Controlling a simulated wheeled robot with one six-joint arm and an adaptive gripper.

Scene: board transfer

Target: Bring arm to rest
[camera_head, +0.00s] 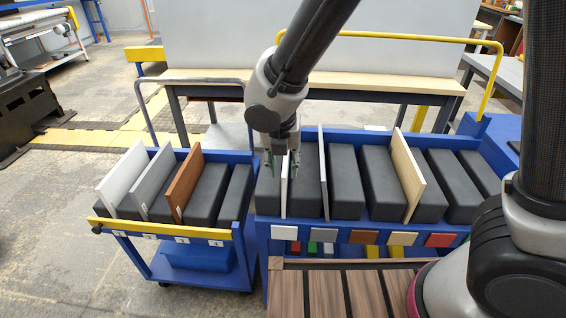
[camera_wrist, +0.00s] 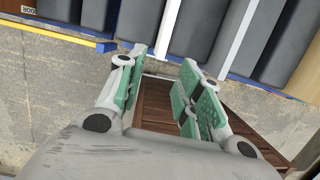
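My gripper (camera_head: 282,163) hangs pointing down over the left end of the right blue rack (camera_head: 345,240). In the wrist view its green-padded fingers (camera_wrist: 160,75) are apart with nothing between them; it is open and empty. A thin white board (camera_head: 284,190) stands in the rack just below the fingers in the head view. A grey board (camera_head: 323,172) and a pale wood board (camera_head: 407,170) stand further right in the rack. My arm comes down from the top of the head view.
A blue cart (camera_head: 190,270) at left holds a white board (camera_head: 122,180), a grey board (camera_head: 153,180) and a brown board (camera_head: 184,180) between dark blocks. A table with a large panel (camera_head: 320,45) stands behind. A slatted wooden surface (camera_head: 325,292) lies in front.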

